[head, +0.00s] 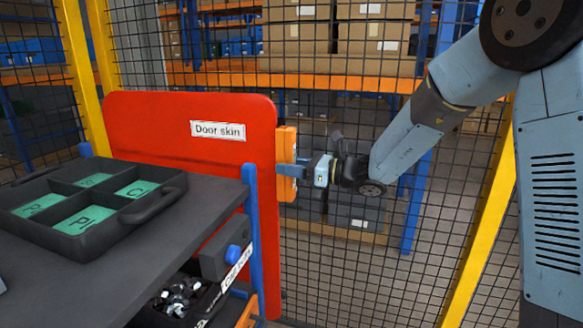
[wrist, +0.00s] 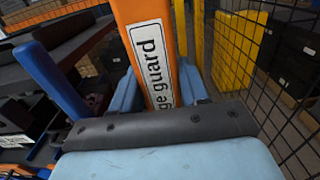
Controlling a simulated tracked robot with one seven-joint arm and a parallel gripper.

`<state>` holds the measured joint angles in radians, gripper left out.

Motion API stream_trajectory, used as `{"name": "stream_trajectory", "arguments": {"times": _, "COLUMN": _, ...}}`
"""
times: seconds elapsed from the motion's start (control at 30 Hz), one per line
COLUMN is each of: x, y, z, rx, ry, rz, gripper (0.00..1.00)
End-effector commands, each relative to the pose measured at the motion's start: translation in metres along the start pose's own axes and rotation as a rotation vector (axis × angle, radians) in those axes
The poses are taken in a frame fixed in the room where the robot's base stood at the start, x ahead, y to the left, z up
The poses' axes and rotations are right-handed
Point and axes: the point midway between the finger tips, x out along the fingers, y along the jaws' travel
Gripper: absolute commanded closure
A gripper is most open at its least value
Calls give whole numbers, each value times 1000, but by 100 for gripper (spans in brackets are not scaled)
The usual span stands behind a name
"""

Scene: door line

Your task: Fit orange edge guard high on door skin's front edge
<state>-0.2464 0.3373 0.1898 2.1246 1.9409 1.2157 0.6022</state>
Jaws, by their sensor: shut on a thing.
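The orange edge guard (head: 286,150) stands upright at the upper right edge of the red door skin (head: 150,130) in the head view. It touches or overlaps that edge in the picture; I cannot tell whether it is seated on it. My gripper (head: 293,172) reaches in from the right and is shut on the guard at about its middle. In the wrist view the guard (wrist: 181,45) stands between my blue fingers (wrist: 158,90), and its white label partly reads "ge guard". The red door skin is not clearly seen in the wrist view.
A grey cart (head: 75,265) with a black divided tray (head: 160,204) of green-bottomed compartments stands at the left, in front of the door skin. A blue post (head: 252,215) rises at its corner. Black mesh fence and yellow posts (head: 480,230) stand behind, with shelved boxes beyond.

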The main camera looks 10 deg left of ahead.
Motion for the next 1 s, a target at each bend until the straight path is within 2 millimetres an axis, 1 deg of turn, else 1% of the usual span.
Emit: {"name": "stream_trajectory", "arguments": {"times": 1.0, "x": 13, "y": 0, "z": 0, "rx": 0, "ry": 0, "rz": 0, "gripper": 92}}
